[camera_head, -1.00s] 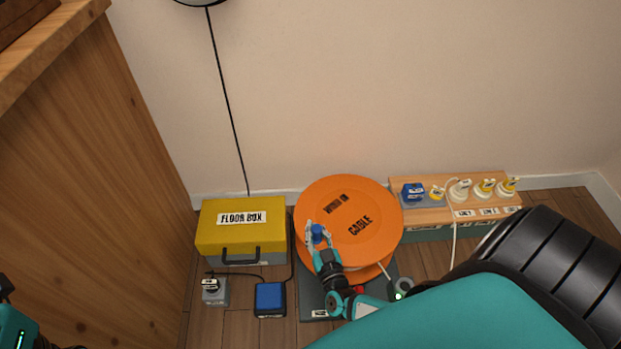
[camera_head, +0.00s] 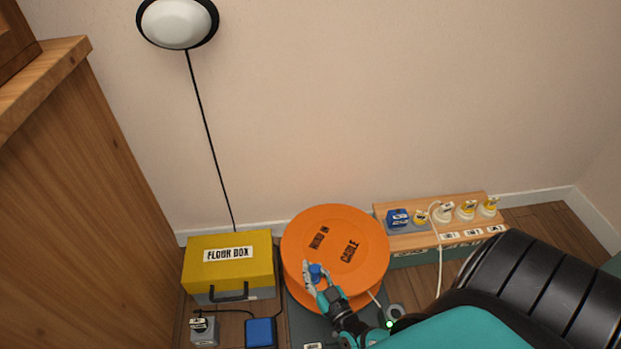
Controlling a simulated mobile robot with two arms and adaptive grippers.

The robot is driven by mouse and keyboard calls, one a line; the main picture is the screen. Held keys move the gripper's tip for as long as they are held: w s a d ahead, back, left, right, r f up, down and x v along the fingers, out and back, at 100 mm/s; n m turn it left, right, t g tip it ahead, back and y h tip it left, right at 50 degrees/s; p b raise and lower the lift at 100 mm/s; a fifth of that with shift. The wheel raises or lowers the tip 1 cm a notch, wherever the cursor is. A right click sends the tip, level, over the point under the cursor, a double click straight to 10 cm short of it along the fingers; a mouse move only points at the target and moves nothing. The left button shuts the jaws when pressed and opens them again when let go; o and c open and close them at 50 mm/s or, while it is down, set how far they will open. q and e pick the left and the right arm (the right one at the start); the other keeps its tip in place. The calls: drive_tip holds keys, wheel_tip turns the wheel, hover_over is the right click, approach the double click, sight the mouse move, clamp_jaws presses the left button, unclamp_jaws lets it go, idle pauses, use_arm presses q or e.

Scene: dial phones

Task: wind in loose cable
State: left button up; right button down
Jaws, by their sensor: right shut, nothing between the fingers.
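The orange cable reel (camera_head: 345,225) lies on a dark base (camera_head: 300,325) on the floor, with the labels "WOUND IN" and "CABLE" on its top. A blue knob (camera_head: 315,271) stands near the front left of the reel's top. My right gripper (camera_head: 311,273) is at the knob, its fingers shut with nothing held between them. A pale cable (camera_head: 376,300) shows at the reel's front right edge, partly hidden by my right arm. My left gripper is not in view.
A yellow floor box (camera_head: 205,272) stands left of the reel, with a grey block (camera_head: 203,331) and a blue block (camera_head: 260,333) in front. A wooden socket strip (camera_head: 400,242) with several plugs stands right. A wooden cabinet (camera_head: 90,210) fills the left side.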

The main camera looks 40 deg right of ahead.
drive_tip(key=c, duration=2)
unclamp_jaws()
drive_tip(key=shift+s+a, duration=0.1)
drive_tip(key=shift+a, duration=0.5)
drive_tip(key=o, duration=0.7)
drive_tip(key=shift+o, duration=0.8)
drive_tip(key=shift+d, duration=0.15)
wheel_tip(320, 180, up, 10)
